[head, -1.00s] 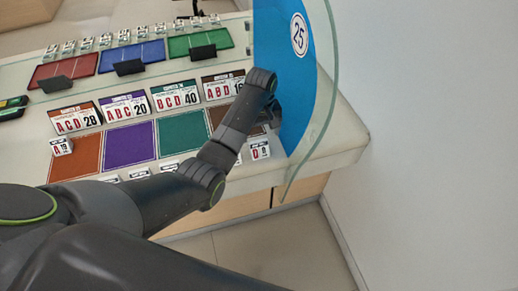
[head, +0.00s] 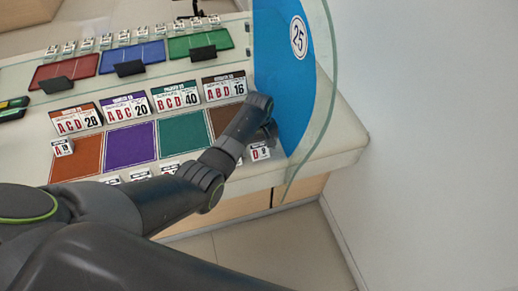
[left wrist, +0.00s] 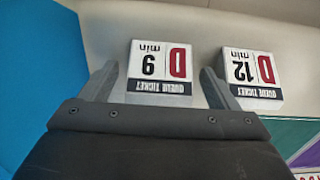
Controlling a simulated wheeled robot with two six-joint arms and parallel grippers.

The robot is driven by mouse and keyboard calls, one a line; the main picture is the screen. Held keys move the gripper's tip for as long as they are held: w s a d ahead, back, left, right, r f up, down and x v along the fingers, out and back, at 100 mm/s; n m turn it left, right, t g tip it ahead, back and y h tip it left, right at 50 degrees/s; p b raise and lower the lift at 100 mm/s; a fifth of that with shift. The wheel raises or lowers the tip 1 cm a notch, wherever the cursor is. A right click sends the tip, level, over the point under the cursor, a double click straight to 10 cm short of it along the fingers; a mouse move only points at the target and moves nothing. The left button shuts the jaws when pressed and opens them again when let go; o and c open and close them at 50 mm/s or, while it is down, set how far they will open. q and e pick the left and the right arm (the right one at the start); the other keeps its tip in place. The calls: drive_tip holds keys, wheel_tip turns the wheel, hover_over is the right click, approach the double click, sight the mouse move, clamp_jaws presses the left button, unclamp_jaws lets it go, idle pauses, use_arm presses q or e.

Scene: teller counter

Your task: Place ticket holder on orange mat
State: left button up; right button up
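The orange mat (head: 77,158) lies at the left end of the mat row in the head view. A small white ticket holder marked A 19 (head: 62,147) stands at its upper left corner. A ticket holder marked D 9 (head: 260,151) stands near the counter's front right edge. My left gripper (head: 267,133) is low beside it. In the left wrist view my left gripper (left wrist: 158,70) is open, and the D 9 holder (left wrist: 161,60) appears between its fingers with gaps at both sides. A D 12 holder (left wrist: 252,73) stands just right of the fingers. My right gripper is not in view.
Purple (head: 130,145), green (head: 183,136) and brown (head: 222,120) mats lie right of the orange one, with sign cards behind. A blue panel (head: 283,80) and curved glass (head: 327,100) bound the right side. My arm partly covers the front-edge holders.

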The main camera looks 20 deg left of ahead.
sight(259, 145)
use_arm(q)
drive_tip(key=c, duration=1.1)
wheel_tip(259, 145, up, 10)
drive_tip(key=shift+f, duration=0.1)
